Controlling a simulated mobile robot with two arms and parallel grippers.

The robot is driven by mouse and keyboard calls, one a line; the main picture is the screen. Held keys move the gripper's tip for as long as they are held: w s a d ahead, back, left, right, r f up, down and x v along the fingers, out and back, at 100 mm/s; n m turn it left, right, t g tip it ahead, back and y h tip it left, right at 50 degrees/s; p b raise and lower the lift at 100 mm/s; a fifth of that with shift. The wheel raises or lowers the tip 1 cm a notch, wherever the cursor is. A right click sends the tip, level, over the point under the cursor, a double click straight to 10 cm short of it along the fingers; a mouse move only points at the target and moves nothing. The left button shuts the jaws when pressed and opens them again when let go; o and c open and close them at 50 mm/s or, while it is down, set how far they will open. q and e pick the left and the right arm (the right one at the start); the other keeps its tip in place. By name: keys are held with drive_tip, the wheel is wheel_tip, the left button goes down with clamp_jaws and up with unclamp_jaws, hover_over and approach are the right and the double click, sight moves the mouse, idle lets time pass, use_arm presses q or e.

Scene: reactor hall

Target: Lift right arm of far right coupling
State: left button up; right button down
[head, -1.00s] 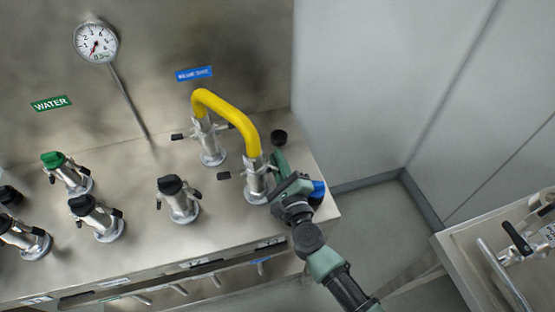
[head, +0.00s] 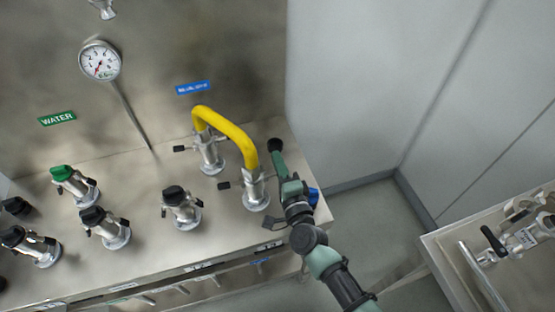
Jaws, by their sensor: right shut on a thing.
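The far right coupling (head: 254,191) is a silver upright fitting on the steel bench, under the front end of a yellow bent hose (head: 229,130). Its dark left arm (head: 224,186) sticks out to the left. My right gripper (head: 284,178) is at the right side of this coupling, reaching in from the lower right. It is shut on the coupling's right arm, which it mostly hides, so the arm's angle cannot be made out. My left gripper is out of view.
A second silver coupling (head: 209,156) holds the hose's other end. Several capped couplings, one with a green cap (head: 62,173), stand to the left. A blue part (head: 313,197) is beside my gripper. A steel cart (head: 462,255) is at the right. Floor shows between.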

drive_tip(key=shift+r+n+p, duration=0.2)
drive_tip(key=shift+n+p, duration=0.1)
drive_tip(key=shift+n, duration=0.3)
drive_tip(key=c, duration=1.5)
unclamp_jaws()
drive_tip(key=shift+c, duration=0.2)
drive_tip(key=b+v, duration=0.1)
drive_tip(key=v, duration=0.7)
drive_tip(key=shift+r, duration=0.1)
